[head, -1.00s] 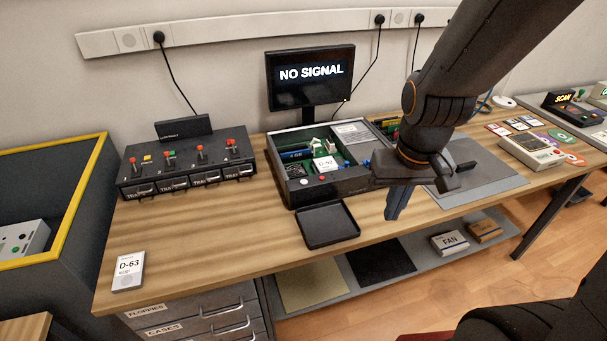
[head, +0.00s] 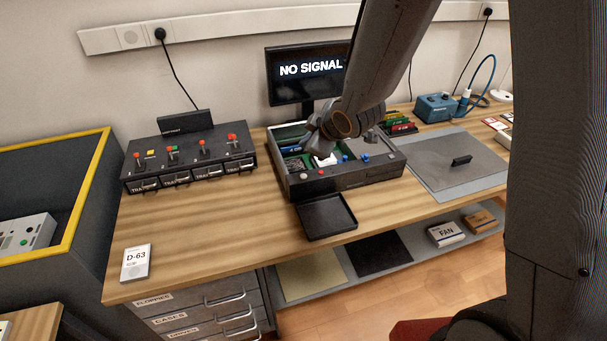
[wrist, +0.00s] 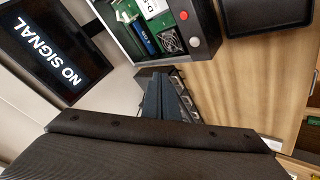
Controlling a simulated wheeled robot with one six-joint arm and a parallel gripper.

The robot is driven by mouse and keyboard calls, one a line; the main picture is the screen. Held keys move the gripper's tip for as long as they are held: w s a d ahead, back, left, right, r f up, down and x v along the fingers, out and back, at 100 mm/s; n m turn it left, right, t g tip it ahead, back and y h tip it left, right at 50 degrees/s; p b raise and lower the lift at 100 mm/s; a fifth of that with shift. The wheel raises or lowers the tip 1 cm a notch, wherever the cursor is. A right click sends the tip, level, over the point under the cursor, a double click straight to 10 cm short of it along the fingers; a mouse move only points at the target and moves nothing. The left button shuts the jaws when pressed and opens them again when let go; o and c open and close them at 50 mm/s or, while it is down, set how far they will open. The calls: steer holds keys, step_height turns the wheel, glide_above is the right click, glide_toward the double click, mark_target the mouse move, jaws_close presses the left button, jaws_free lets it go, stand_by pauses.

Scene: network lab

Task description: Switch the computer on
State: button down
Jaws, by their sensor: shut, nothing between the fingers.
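The computer is an open dark case (head: 350,181) on the bench, with green boards and a white part inside. Its front carries a pale button (head: 303,176) and a red button (head: 321,172); in the wrist view the red button (wrist: 195,41) and the pale one (wrist: 183,15) sit beside a fan grille. The monitor (head: 310,70) behind reads NO SIGNAL. My gripper (head: 312,139) is above the case's left part, apart from the buttons. In the wrist view its shut, empty fingers (wrist: 165,97) point toward the lever box. My arm hides part of the case and monitor.
A black box with levers (head: 190,161) stands left of the case. An empty black tray (head: 326,217) lies in front of it. A grey lid (head: 455,165) with a handle lies right.

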mark_target(304, 177)
steer(key=shift+a, duration=0.2)
step_height(304, 177, down, 9)
steer(key=b, duration=0.7)
steer(key=shift+r+b, duration=0.1)
steer(key=shift+b, duration=0.2)
stand_by(1.8)
steer(key=shift+f+b, duration=0.35)
steer(key=shift+f, duration=0.05)
